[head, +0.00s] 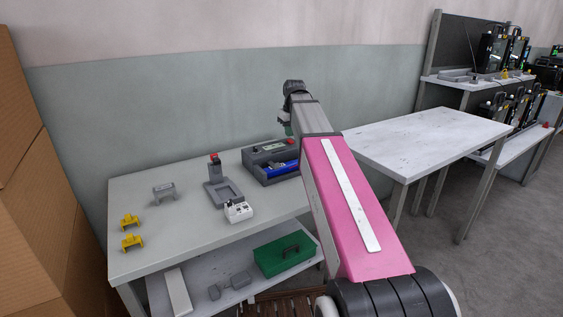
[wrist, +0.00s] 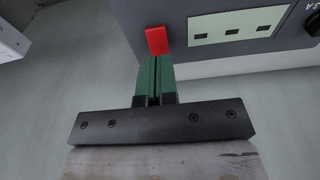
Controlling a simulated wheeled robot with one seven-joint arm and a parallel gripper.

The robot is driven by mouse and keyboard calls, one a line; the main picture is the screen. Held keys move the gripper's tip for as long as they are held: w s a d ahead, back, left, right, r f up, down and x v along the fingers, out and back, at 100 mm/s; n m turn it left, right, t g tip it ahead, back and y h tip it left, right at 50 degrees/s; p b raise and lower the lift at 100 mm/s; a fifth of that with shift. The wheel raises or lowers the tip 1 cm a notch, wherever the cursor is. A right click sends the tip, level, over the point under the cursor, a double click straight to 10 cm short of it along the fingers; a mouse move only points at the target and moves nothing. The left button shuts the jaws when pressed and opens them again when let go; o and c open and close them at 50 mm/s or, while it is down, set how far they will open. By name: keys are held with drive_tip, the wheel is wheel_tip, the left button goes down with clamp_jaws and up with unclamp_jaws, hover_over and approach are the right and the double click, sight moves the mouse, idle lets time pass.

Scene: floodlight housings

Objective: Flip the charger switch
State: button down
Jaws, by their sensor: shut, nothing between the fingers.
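The charger is a dark grey box (head: 259,164) at the right rear of the left table, with blue items in it. In the wrist view, its grey front panel (wrist: 188,12) carries a red switch (wrist: 157,40) and a pale strip with small dark windows. My gripper (wrist: 157,60) has green fingers shut together, with nothing between them. Their tips are at the lower edge of the red switch in the picture; I cannot tell whether they touch it. In the head view my gripper (head: 288,130) is above the charger, partly hidden by my arm.
The table (head: 150,252) also holds a grey tray fixture with a red-topped post (head: 215,170), a white block (head: 238,211), a grey bracket (head: 164,191) and yellow brackets (head: 132,240). A green case (head: 284,255) is on the lower shelf. Cardboard boxes (head: 30,190) stand at left.

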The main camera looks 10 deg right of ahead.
sight(290, 140)
drive_tip(key=shift+f, duration=0.85)
idle(0.5)
drive_tip(key=shift+r, duration=3.5)
